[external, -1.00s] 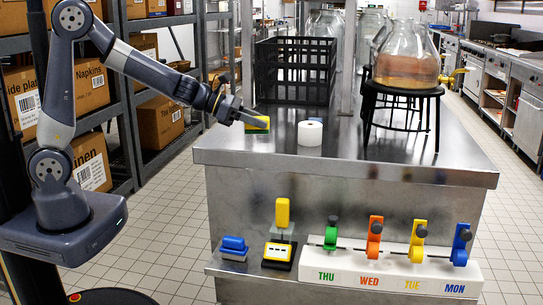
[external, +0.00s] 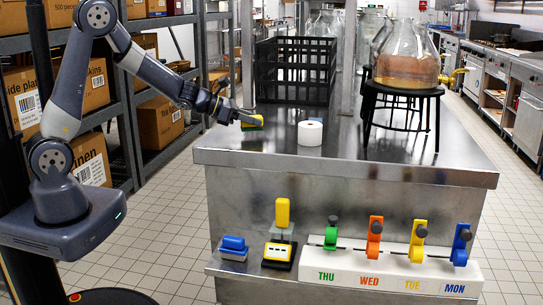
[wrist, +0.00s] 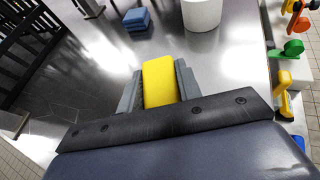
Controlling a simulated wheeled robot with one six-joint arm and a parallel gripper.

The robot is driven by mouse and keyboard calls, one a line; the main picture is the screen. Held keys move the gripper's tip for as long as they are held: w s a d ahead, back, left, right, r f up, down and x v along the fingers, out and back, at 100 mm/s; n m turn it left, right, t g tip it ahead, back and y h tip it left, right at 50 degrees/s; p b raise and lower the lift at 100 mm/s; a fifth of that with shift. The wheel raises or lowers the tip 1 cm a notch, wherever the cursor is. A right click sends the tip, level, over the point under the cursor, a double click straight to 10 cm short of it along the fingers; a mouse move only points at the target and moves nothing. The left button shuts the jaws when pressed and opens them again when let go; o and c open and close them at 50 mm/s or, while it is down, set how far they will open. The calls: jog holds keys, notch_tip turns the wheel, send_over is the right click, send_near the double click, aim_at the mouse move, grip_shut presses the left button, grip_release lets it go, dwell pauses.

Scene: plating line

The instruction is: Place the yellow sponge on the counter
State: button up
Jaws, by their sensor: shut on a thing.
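The yellow sponge (external: 251,122) is at the left side of the metal counter top (external: 270,150), between the black crate and the counter's left edge. My gripper (external: 250,116) reaches in from the left and is shut on the sponge. In the wrist view the sponge (wrist: 160,82) sits between the two grey fingers (wrist: 158,88), with its yellow face showing. The sponge is at or just above the counter surface; I cannot tell whether it touches.
A white roll (external: 310,133) stands right of the sponge. A black crate (external: 294,70) stands behind it. A black stool (external: 404,90) bearing a glass jar (external: 405,60) is farther right. A blue block (wrist: 136,19) lies beyond the sponge. The counter's front left is clear.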

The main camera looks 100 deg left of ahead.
jog(key=shift+f, duration=0.95)
jog(key=shift+f+b, duration=0.15)
jog(key=shift+b, duration=0.15)
jog(key=o, duration=0.9)
jog(key=shift+o, duration=0.2)
jog(key=shift+r+p, duration=0.25)
jog(key=shift+p, duration=0.05)
jog(key=v, duration=1.2)
jog(key=shift+d, duration=0.1)
jog(key=shift+o, duration=0.4)
